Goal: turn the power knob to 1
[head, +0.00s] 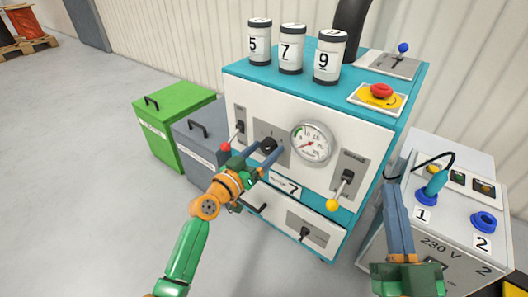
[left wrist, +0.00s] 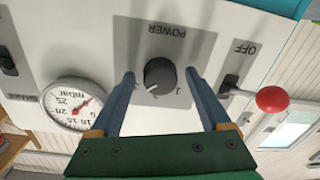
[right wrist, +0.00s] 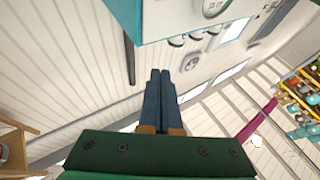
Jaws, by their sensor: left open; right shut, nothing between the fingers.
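The power knob (left wrist: 160,76) is black and round, on a grey plate marked POWER (left wrist: 182,40), which appears upside down in the left wrist view. A pale mark on the knob points to the lower left there. In the head view the knob (head: 268,146) sits on the front of the teal and white machine. My left gripper (head: 263,151) is open in front of it. In the left wrist view its fingers (left wrist: 160,78) appear on either side of the knob, with gaps; contact is not visible. My right gripper (head: 394,184) is shut and empty, right of the machine.
A red-tipped lever (left wrist: 270,99) and a pressure gauge (head: 311,143) flank the knob. A yellow-tipped lever (head: 341,190) is lower right. Several numbered cans stand on top. A 230 V box (head: 440,246) with a plugged cable stands near my right gripper.

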